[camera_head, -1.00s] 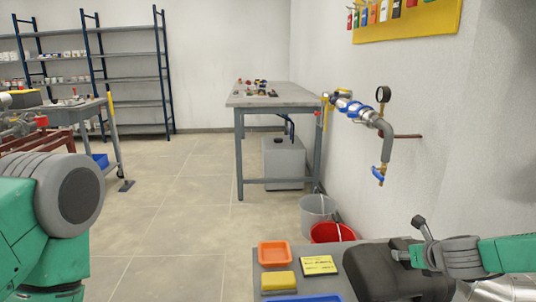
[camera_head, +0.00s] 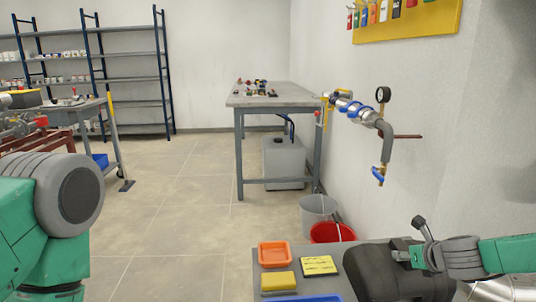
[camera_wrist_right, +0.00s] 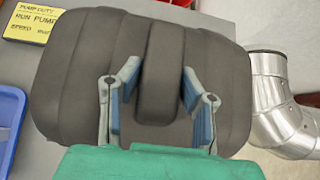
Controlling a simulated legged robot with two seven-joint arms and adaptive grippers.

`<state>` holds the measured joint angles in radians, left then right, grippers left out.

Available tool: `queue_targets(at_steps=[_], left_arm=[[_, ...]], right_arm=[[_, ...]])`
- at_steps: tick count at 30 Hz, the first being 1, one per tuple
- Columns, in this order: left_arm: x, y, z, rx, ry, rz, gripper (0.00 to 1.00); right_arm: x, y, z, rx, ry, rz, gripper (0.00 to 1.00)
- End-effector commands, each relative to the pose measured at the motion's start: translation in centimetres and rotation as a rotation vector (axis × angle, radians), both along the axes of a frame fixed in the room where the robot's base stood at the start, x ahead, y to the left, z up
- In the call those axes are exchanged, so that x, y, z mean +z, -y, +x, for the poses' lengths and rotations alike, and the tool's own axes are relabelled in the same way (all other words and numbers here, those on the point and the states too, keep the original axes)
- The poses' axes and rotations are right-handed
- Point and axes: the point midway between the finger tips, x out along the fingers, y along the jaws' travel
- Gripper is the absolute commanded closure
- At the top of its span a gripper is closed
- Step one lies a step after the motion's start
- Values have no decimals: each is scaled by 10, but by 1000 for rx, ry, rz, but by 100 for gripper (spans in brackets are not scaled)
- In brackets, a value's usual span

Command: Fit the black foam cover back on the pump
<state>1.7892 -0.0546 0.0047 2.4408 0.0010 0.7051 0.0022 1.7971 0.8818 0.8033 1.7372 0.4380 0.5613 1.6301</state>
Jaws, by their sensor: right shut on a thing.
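The black foam cover (camera_head: 378,280) is a dark, rounded, ribbed shell at the right end of the grey bench top in the head view. It fills most of the right wrist view (camera_wrist_right: 62,100), with a raised grip ridge down its middle. My right gripper (camera_head: 405,254) is shut on this ridge, one finger on each side, as the right wrist view (camera_wrist_right: 160,88) shows. The pump is not visible; whether it is under the cover I cannot tell. My left arm shows at the left edge, but its gripper is out of view.
A silver pipe (camera_wrist_right: 285,105) runs close beside the cover's right side. On the bench lie a yellow label card (camera_head: 319,265), an orange tray (camera_head: 274,243), a yellow sponge (camera_head: 278,281) and a blue tray (camera_head: 305,298).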

Motion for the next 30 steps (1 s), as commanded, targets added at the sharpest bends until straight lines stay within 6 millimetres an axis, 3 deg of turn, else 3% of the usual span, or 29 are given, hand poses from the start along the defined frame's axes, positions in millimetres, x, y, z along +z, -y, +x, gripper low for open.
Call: queue_targets(at_steps=[30], left_arm=[[40, 0, 0, 0, 0, 0, 100]], right_arm=[[54, 0, -1, 0, 2, -1, 100]])
